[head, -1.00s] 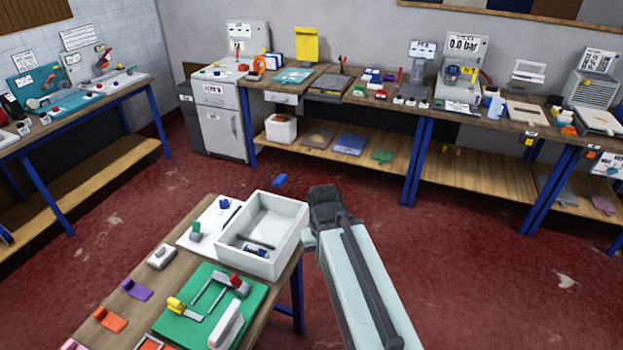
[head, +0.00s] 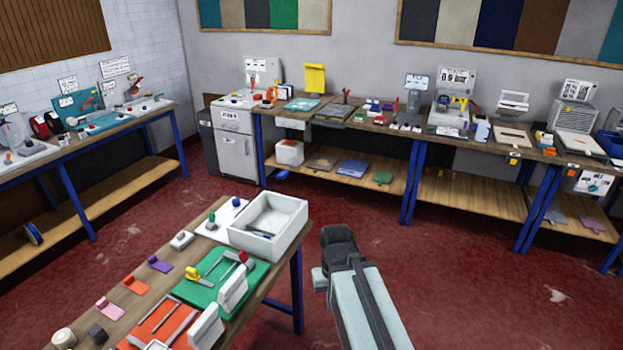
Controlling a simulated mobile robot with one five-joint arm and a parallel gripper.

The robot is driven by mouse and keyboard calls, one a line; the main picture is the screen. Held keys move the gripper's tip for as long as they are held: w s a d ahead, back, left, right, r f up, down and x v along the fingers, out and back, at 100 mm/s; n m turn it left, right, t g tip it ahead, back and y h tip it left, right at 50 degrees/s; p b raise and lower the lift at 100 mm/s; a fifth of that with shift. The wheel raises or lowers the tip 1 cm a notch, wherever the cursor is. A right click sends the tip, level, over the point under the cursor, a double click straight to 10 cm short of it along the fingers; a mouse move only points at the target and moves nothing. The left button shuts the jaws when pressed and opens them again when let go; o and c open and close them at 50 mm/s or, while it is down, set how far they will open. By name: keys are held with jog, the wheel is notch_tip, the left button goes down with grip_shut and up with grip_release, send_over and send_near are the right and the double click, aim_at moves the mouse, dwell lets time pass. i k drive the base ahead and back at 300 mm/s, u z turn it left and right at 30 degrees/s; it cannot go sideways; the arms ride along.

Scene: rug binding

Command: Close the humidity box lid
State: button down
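No thing in the head view can be surely read as the humidity box, and no label for it is legible. An open white box (head: 286,244) with dark tools inside stands on the near table. A small white raised panel (head: 514,101) stands on the back bench; I cannot tell if it is a lid. My gripper (head: 338,240) is at the dark end of my arm, over the red floor to the right of the near table. It is apart from the benches. Its fingers cannot be made out.
The near table (head: 215,325) carries green and orange boards with several clamps and blocks. A long back bench (head: 392,128) is crowded with devices. Another bench (head: 100,135) runs along the left wall. Red floor (head: 460,265) is clear between the near table and the back bench.

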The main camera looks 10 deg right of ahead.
aim_at(282, 175)
jog(key=u, duration=0.15)
jog(key=i, duration=0.95)
jog(key=z, duration=0.1)
